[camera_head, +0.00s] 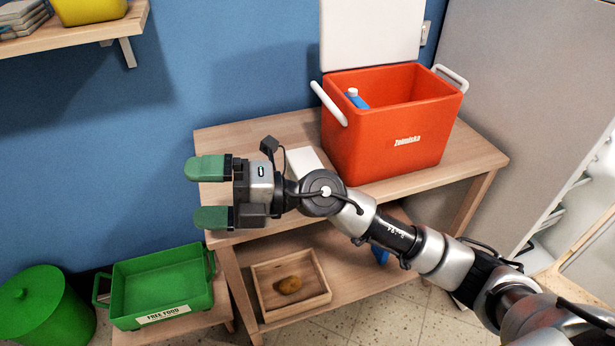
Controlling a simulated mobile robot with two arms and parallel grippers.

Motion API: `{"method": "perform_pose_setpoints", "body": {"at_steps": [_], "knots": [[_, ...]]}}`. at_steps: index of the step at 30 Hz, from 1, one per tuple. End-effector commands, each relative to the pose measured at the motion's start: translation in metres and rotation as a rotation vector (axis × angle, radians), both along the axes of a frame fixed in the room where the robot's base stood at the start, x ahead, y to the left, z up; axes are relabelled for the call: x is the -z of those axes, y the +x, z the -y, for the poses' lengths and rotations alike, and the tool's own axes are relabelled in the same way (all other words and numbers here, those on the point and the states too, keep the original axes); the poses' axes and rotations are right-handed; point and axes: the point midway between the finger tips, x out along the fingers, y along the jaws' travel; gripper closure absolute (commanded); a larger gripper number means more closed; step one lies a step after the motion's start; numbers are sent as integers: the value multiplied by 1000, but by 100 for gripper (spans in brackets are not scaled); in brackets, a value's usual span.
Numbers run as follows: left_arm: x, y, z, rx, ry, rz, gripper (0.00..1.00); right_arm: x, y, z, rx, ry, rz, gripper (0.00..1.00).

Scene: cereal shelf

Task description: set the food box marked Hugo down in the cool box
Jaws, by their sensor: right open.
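The orange-red cool box (390,140) stands on the wooden table's top with its white lid (370,35) raised. A blue bottle with a white cap (356,98) is inside it. My right gripper (210,193) is open and empty over the left end of the table, its green fingers pointing left. A white box-like thing (304,160) lies on the table behind my right wrist, left of the cool box. My wrist partly hides it, and I see no name on it. No Hugo marking is readable. My left gripper is out of view.
A green crate marked Free Food (160,286) stands low at the left beside a green lidded bin (45,305). A wooden tray (262,312) with a potato-like item (289,285) is on the table's lower shelf. A wall shelf (70,38) juts out upper left.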

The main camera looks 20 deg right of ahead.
Motion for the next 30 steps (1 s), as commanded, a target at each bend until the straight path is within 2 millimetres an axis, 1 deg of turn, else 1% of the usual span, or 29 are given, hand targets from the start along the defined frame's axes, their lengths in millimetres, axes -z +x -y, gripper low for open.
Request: {"method": "perform_pose_setpoints", "body": {"at_steps": [1,2,3,5,6,8,9,11,12,15,18,20,22,27,30], "knots": [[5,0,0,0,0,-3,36,10,1,-1,-50,-158,72,1],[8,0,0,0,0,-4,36,17,2,0,-78,-255,103,1],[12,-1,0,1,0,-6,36,29,6,5,-102,-388,140,1],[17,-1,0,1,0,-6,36,44,15,19,-119,-596,184,1],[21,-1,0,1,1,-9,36,53,25,32,-113,-737,204,1],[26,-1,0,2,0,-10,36,63,41,58,-86,-944,221,1],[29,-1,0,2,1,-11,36,66,52,77,-55,-1074,223,1],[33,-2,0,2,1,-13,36,65,68,106,3,-1246,216,1],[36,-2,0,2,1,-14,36,62,77,125,48,-1348,206,1],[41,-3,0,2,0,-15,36,52,93,164,151,-1536,174,1],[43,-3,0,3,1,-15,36,43,101,187,220,-1640,145,1],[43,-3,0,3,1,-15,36,43,103,194,241,-1671,134,1],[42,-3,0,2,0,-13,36,49,107,197,249,-1684,128,1],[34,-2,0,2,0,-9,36,76,117,196,247,-1683,129,1],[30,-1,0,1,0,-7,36,86,122,196,246,-1681,130,1]]}}
